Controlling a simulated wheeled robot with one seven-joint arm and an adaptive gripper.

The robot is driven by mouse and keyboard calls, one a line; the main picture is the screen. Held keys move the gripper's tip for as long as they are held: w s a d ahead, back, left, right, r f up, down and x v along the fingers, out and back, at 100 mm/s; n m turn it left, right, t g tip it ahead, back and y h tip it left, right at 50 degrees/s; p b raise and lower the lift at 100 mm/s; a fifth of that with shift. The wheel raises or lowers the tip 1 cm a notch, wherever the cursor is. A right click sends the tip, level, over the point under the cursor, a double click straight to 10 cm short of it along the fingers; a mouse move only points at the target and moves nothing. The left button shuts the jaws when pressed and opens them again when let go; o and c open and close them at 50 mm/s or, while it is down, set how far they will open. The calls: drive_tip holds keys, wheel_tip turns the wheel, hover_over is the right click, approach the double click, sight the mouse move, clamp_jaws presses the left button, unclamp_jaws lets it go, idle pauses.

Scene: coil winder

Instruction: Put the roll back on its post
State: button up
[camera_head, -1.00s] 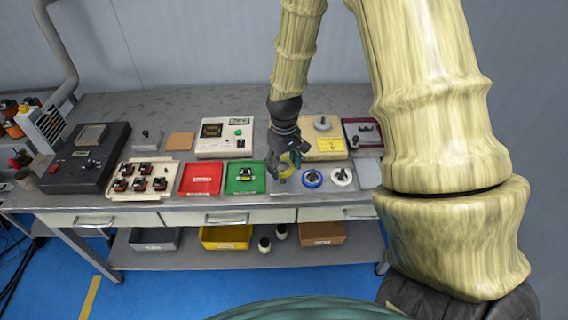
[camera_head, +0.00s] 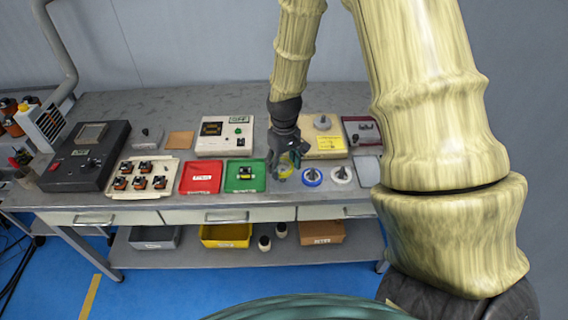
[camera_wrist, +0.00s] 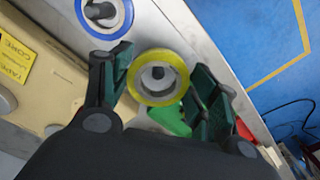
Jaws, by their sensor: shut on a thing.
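The yellow roll (camera_wrist: 138,87) is between the two fingers of my gripper (camera_wrist: 160,65) in the wrist view, and the gripper is shut on it.
A green tray (camera_head: 232,186) with a small part and a red tray (camera_head: 200,178) stand to the left. A cream box with a yellow label (camera_head: 330,143) stands behind the rolls. The bench's front edge is close to the rolls.

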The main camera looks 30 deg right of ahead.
sight(284, 181)
drive_tip(key=shift+f+b, duration=1.1)
drive_tip(key=shift+f, duration=1.45)
drive_tip(key=o, duration=1.1)
drive_tip(key=shift+r, duration=0.1)
wheel_tip(284, 181, up, 12)
drive_tip(key=shift+f, duration=0.1)
